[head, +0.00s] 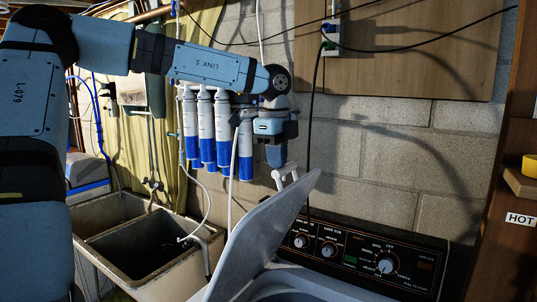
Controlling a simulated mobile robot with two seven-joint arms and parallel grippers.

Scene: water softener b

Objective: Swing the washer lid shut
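The washer lid (256,237) is a pale grey panel. It stands raised and tilted over the washer (315,283), whose opening shows partly at the bottom of the head view. My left gripper (287,179) hangs fingers down behind the lid's upper edge, on the control-panel side. Its two pale fingers look apart with nothing between them. The fingertips are close to the lid's top corner; I cannot tell whether they touch it. My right gripper is not in view.
The black control panel (352,257) with knobs stands behind the washer opening. A double utility sink (150,262) is left of the lid. Blue-and-white filter cylinders (206,130) and a hose hang on the block wall. Wooden shelving (515,200) is at right.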

